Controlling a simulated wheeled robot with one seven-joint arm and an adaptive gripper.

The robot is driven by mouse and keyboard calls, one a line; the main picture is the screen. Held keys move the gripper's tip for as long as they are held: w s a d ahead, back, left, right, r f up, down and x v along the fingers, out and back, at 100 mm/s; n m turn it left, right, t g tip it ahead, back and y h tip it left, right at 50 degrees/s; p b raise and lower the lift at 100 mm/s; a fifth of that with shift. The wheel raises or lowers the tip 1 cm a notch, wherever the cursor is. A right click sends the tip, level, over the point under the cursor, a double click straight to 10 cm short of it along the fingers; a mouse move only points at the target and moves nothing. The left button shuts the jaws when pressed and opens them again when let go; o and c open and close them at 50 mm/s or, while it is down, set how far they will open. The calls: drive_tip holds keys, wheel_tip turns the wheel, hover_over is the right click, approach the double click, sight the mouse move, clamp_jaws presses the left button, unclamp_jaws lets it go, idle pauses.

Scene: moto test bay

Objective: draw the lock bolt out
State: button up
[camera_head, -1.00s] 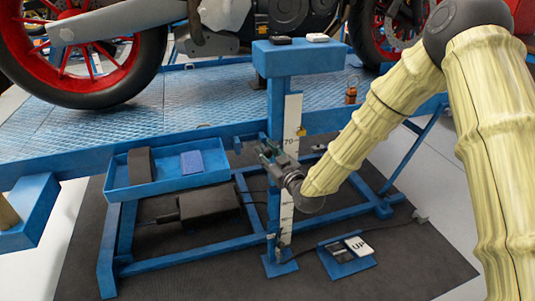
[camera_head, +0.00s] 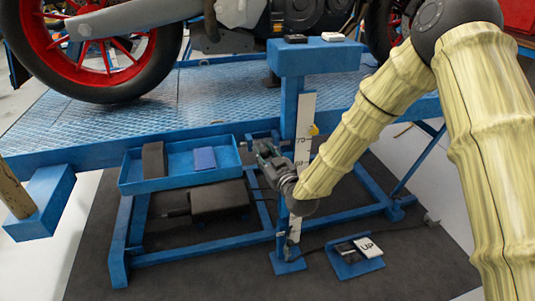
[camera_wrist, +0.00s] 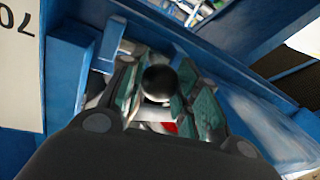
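The round black knob (camera_wrist: 158,82), apparently the end of the lock bolt, sits between my gripper's teal-padded fingers in the wrist view. The bolt's shaft is hidden behind it; a bit of red (camera_wrist: 170,127) shows just below. My gripper (camera_head: 262,152) is beside the left side of the blue post (camera_head: 289,105) in the head view, below its top block. In the wrist view the fingers (camera_wrist: 158,90) flank the knob closely on both sides. Whether the pads press on it cannot be made out. The knob does not show clearly in the head view.
A white scale strip (camera_head: 304,115) with a yellow pointer (camera_head: 314,130) runs down the post. A blue tray (camera_head: 180,178) is left of my gripper. A motorcycle wheel (camera_head: 100,40) stands on the blue lift platform (camera_head: 220,100). A pedal marked UP (camera_head: 367,246) lies on the floor mat.

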drive_tip(key=o, duration=0.4)
drive_tip(key=shift+s+a, duration=0.1)
drive_tip(key=shift+a, duration=0.25)
drive_tip(key=shift+d, duration=0.2)
drive_tip(key=v, duration=1.2)
drive_tip(key=shift+r, duration=0.1)
